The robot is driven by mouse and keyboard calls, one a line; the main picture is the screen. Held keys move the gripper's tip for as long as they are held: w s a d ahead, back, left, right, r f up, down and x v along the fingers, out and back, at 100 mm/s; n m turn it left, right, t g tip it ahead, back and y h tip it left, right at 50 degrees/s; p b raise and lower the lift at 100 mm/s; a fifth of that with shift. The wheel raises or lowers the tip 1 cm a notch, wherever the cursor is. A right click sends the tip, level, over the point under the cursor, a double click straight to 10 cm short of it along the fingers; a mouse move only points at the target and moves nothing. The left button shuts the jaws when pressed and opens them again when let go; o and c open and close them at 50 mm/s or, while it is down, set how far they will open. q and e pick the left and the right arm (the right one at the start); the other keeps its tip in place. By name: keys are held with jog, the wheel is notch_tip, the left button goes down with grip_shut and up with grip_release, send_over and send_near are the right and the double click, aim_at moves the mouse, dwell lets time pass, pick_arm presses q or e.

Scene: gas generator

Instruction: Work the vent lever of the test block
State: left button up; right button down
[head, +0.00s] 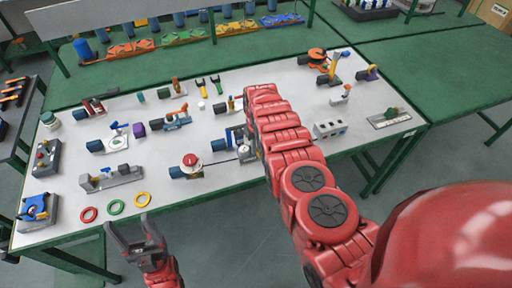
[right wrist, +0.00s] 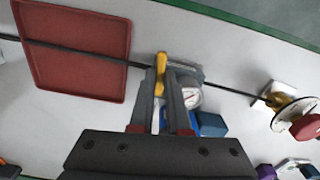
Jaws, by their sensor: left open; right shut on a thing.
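In the right wrist view the yellow vent lever (right wrist: 161,66) stands between the fingertips of my right gripper (right wrist: 163,88), which is shut on it. Right beside it is a white round gauge (right wrist: 188,98) on the test block, with a blue part (right wrist: 210,123) below. In the head view the test block (head: 236,138) sits at the table's middle, partly covered by my right arm. My right gripper is hidden behind that arm there. My left gripper (head: 131,225) is open and empty, low in front of the table's front edge.
A thin dark line (right wrist: 98,55) runs past the block between a red tray (right wrist: 72,45) and a red-knobbed valve (right wrist: 306,126). The valve (head: 190,161) also shows in the head view. Coloured rings (head: 116,207) lie near the front edge. Several fittings crowd the table's left half.

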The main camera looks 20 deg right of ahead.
jog(key=n, duration=0.2)
jog(key=d+n, duration=0.1)
jog(key=n, duration=0.1)
jog(key=shift+w, duration=0.15)
jog(key=n+b, duration=0.1)
jog(key=n, duration=0.1)
jog(key=n+b, duration=0.1)
jog(key=shift+w+d+f+n, duration=0.15)
jog(key=shift+w+f+n, duration=0.05)
jog(key=shift+n, duration=0.2)
jog(key=shift+w+d+n+b, duration=0.1)
jog(key=shift+w+n+b, duration=0.05)
jog(key=shift+n+b, duration=0.65)
jog(key=n+b, duration=0.3)
jog(key=shift+w+d+f+n, duration=0.1)
jog(key=shift+w+d+n, duration=0.1)
jog(key=shift+w+n, duration=0.1)
jog(key=n+b, duration=0.2)
jog(key=b, duration=0.1)
jog(key=shift+w, duration=0.2)
jog(key=shift+w+r+n+b, duration=0.1)
jog(key=shift+r+n+b, duration=0.2)
jog(key=shift+n, duration=0.4)
jog(key=c, duration=1.2)
grip_release()
